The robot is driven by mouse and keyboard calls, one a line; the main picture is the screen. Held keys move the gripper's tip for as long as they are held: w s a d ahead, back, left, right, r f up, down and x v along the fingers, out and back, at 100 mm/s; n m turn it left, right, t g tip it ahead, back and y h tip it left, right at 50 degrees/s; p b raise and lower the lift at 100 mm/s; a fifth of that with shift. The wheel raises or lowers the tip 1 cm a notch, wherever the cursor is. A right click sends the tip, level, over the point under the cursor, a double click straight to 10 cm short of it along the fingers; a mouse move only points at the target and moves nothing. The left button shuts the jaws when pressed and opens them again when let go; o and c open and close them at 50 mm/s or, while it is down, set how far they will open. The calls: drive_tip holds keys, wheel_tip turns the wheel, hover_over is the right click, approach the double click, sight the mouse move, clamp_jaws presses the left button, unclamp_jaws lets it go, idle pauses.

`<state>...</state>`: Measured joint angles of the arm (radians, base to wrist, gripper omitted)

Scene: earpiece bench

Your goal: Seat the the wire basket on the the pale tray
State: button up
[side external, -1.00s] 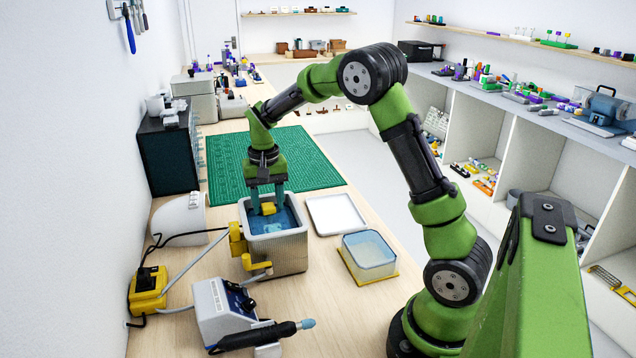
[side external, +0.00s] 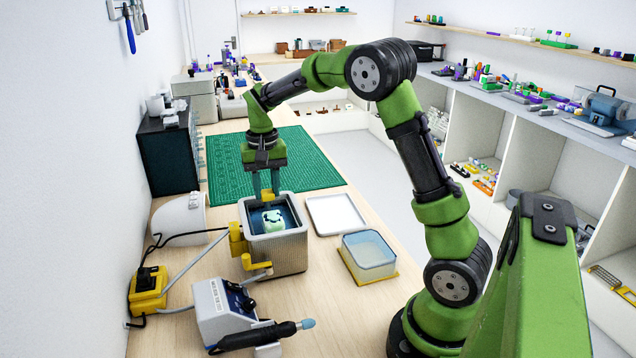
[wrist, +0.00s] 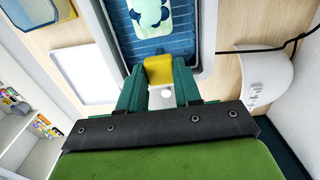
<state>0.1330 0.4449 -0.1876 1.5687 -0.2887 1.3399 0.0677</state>
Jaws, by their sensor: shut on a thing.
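My gripper (side external: 266,190) is above the silver tank (side external: 280,255), its fingers shut on a yellow grip block. In the wrist view the yellow block (wrist: 158,68) sits between the green fingertips. The wire basket (wrist: 165,45) appears as a blue-looking grid beyond the block, still within the tank's opening. A pale green piece with dark patches (side external: 272,220) lies in it. The basket's sides and underside are hidden by the tank walls. The pale tray (side external: 335,214) lies flat and empty on the bench, just right of the tank; it also shows in the wrist view (wrist: 80,72).
A clear container on a yellow base (side external: 368,257) stands in front of the tray. A soldering-type station (side external: 228,308) and a yellow box (side external: 148,290) with cables stand front left. A white rounded housing (side external: 180,219) is left of the tank. A green mat (side external: 290,160) lies behind.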

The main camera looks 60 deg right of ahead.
wheel_tip(320, 180, up, 7)
drive_tip(key=shift+r, duration=0.15)
wheel_tip(320, 180, up, 5)
drive_tip(key=s+d, duration=0.3)
drive_tip(key=d, duration=0.9)
drive_tip(key=s+d, duration=0.3)
drive_tip(key=d, duration=0.8)
wheel_tip(320, 180, down, 15)
drive_tip(key=shift+w+m, duration=0.15)
drive_tip(key=shift+m, duration=0.25)
drive_tip(key=shift+f, duration=2.85)
